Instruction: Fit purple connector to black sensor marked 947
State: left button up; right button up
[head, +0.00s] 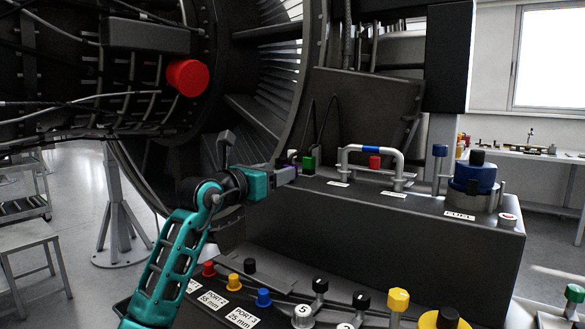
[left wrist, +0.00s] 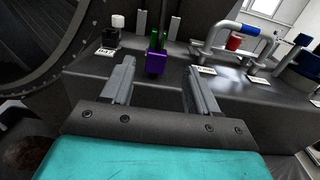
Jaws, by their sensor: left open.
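The purple connector (left wrist: 156,62) hangs on a dark cable in the left wrist view. It shows between and just beyond the fingers of my left gripper (left wrist: 158,76), which is open with nothing clamped. In the head view the left gripper (head: 292,172) is at the left end of the black bench's upper level, and I cannot make out the purple connector there. A black fitting with a white top (left wrist: 117,27) stands left of it behind a white label (left wrist: 105,52). The label is too small to read, so I cannot tell whether it is the sensor marked 947.
A green connector (head: 309,163) hangs just behind the purple one. A silver pipe handle (head: 371,151) and a blue-topped cylinder (head: 474,176) stand farther right on the bench (head: 400,234). Several coloured knobs line the lower front. The engine is behind and left.

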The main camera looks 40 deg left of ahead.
aim_at(287, 166)
pick_arm(q)
jog(key=w, duration=0.2)
jog(key=w+a+p, duration=0.1)
jog(key=w, duration=0.2)
jog(key=shift+w+r, duration=0.1)
jog(key=shift+r, duration=0.05)
jog(key=shift+w+a, duration=0.1)
jog(key=shift+w, duration=0.4)
jog(key=c, duration=1)
jog(key=shift+c, duration=0.2)
